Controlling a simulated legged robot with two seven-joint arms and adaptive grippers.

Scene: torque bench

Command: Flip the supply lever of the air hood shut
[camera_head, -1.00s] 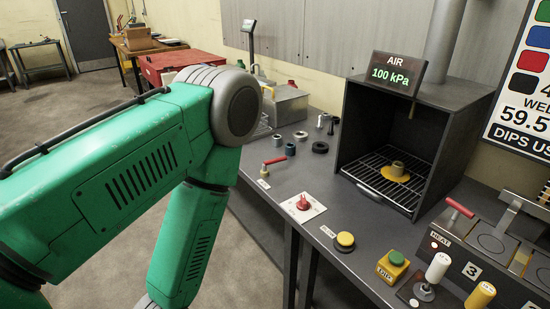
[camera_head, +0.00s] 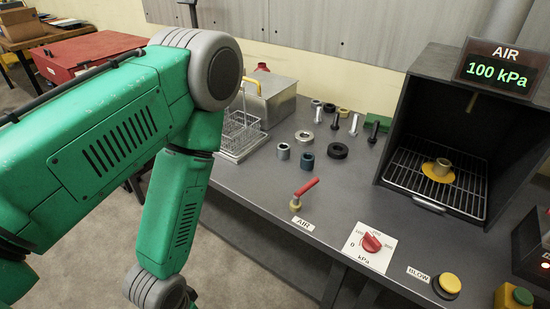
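The supply lever (camera_head: 306,189) has a red handle on a brass-coloured base and stands at the bench's front edge, beside a label reading AIR. The air hood (camera_head: 398,130) is a dark open-fronted box at the right. Its display (camera_head: 500,73) reads AIR 100 kPa. Inside, a brass-coloured fitting (camera_head: 442,167) sits on a yellow disc on the wire rack. My green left arm comes in from the left and bends down in front of the bench. Its gripper is below the picture, and my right gripper is also out of view.
A red dial (camera_head: 372,243) marked kPa and a yellow BLOW button (camera_head: 447,285) are right of the lever. A wire basket (camera_head: 240,132) and a metal box (camera_head: 272,98) stand at the back left. Bench around the lever is clear.

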